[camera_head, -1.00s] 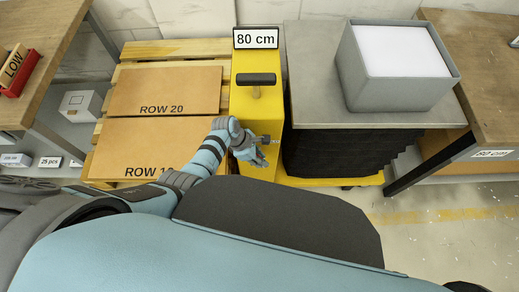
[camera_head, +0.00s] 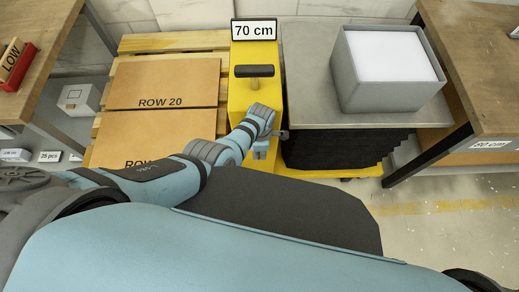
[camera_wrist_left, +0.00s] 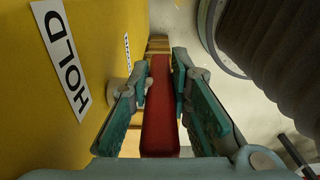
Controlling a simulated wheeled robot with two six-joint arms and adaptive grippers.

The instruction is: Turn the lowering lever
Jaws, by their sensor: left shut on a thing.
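The red lever (camera_wrist_left: 160,115) shows in the left wrist view between the two teal-padded fingers of my left gripper (camera_wrist_left: 160,82). It lies along the yellow lift housing (camera_wrist_left: 65,120), which carries a HOLD label (camera_wrist_left: 65,62). In the head view, my left gripper (camera_head: 264,145) is at the front of the yellow lift column (camera_head: 240,97), and the wrist hides the lever. The column's sign (camera_head: 254,29) reads 70 cm. The grey lift platform (camera_head: 305,85) is to the right, above black bellows (camera_head: 325,148). My right gripper is not in view.
A grey box (camera_head: 390,88) with white contents stands on the platform. A pallet (camera_head: 190,43) with brown ROW 20 stacks (camera_head: 165,82) is left of the column. Wooden tables stand left (camera_head: 40,25) and right (camera_head: 475,70). Open floor (camera_head: 450,225) is at lower right.

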